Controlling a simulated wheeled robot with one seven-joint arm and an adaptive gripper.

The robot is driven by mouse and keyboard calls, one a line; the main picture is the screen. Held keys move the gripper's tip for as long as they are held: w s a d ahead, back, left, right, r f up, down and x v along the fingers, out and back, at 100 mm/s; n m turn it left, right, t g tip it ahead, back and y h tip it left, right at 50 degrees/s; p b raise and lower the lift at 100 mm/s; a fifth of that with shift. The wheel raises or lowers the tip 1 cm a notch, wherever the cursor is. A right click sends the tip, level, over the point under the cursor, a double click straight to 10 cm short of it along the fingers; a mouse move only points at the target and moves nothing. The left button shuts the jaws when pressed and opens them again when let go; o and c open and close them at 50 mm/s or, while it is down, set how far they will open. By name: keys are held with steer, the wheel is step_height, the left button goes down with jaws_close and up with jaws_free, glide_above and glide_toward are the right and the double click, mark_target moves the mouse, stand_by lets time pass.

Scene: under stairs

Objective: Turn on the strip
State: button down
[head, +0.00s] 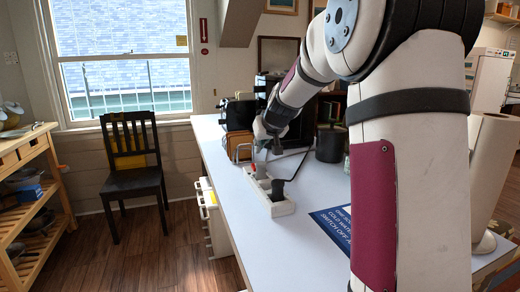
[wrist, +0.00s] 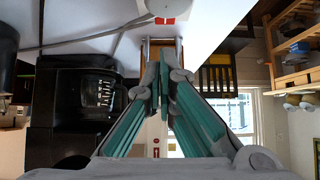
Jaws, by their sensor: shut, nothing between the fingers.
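The white power strip (head: 282,208) lies on the white table in the head view, with a dark plug (head: 278,190) standing in it and a small red part, apparently its switch, near its far end. In the wrist view a white piece of the strip (wrist: 178,8) with a red patch (wrist: 165,20) shows at the top edge. My gripper (head: 275,148) is above the strip's far end, pointing down. In the wrist view its fingers (wrist: 164,56) are together and empty, with the red patch just beyond their tips. Whether they touch it cannot be told.
A black machine (wrist: 85,100) stands near the gripper, and a dark cylindrical pot (head: 330,145) is to the right of the strip. A blue sign (head: 338,226) lies flat nearby. The table's front part is clear. A black chair (head: 134,165) stands beyond it on the floor.

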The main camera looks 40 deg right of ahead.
steer(key=v, duration=0.8)
steer(key=shift+s+f, duration=0.35)
steer(key=shift+s, duration=0.05)
steer(key=shift+a, duration=0.1)
